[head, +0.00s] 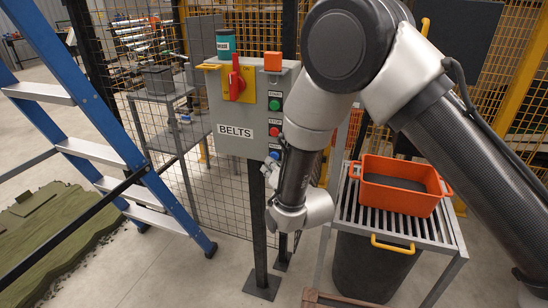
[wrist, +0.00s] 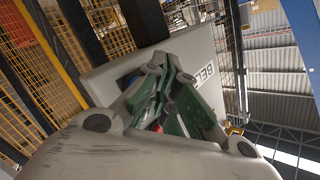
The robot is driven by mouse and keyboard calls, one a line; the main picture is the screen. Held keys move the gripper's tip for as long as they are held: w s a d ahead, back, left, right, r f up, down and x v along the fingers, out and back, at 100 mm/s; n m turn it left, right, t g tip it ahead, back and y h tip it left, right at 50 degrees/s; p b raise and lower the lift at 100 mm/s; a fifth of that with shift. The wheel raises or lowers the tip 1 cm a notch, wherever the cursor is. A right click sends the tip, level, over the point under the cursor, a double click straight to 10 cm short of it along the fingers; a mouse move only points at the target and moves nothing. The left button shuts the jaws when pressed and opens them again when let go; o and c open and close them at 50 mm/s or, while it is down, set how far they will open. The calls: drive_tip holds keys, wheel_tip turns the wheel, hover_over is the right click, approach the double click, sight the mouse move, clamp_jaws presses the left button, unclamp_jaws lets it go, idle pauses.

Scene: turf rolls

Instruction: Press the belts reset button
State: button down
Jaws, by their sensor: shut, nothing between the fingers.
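The grey control box (head: 238,118) marked BELTS stands on a dark post. On its right side is a column of buttons: green under START (head: 275,104), red under STOP (head: 275,131), and blue (head: 275,155) at the bottom, its label partly hidden by my arm. My gripper (head: 271,170) is just below and in front of the blue button, its fingers mostly hidden by my wrist. In the wrist view my gripper (wrist: 157,65) is shut and empty, with its tips over the box face (wrist: 185,55).
A red handle (head: 237,82) on a yellow plate is on the box. A teal can (head: 225,43) stands on top. An orange bin (head: 398,186) sits on a slatted stand at right. A blue ladder (head: 95,120) stands left, before mesh fencing.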

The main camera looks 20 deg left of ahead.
drive_tip(key=shift+s+a, duration=0.2)
drive_tip(key=shift+s, duration=2.3)
drive_tip(key=shift+f, duration=0.1)
